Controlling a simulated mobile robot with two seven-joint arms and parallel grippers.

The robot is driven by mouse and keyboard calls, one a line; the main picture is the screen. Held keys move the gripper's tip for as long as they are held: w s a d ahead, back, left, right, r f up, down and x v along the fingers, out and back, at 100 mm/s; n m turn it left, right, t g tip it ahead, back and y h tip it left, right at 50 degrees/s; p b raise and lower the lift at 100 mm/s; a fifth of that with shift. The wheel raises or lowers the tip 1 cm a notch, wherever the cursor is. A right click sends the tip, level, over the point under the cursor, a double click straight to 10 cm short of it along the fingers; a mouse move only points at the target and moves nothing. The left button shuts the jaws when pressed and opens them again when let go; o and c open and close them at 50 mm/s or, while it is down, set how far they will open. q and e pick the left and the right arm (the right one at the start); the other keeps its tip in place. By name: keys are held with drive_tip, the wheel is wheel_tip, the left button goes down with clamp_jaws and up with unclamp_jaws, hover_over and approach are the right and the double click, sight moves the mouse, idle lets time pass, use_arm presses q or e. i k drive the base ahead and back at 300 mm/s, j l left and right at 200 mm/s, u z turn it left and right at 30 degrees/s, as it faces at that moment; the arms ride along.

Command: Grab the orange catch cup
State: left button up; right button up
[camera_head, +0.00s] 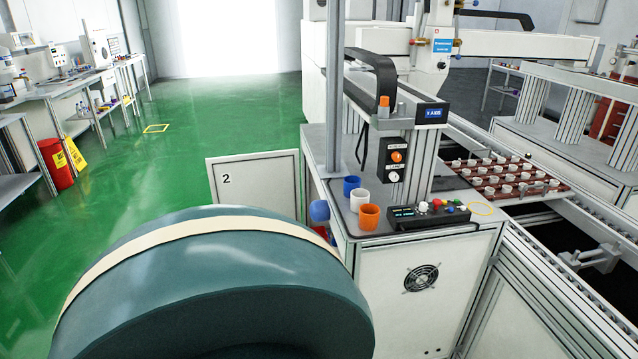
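The orange catch cup (369,217) stands upright on the grey top of the machine cabinet (423,230), near its front left edge. A white cup (359,199) stands just behind it and a blue cup (351,186) behind that, in a short row. Neither of my grippers shows in the head view, so their state is hidden. A large dark teal rounded part with a cream band, possibly mine, fills the lower left.
A control box with a display and buttons (428,215) sits right of the orange cup. A post with a control panel (395,158) stands behind. A red tray of small white pots (513,181) is on the conveyor at right. Green floor (220,110) is open at left.

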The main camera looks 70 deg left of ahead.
sight(369, 218)
drive_tip(key=u, duration=1.95)
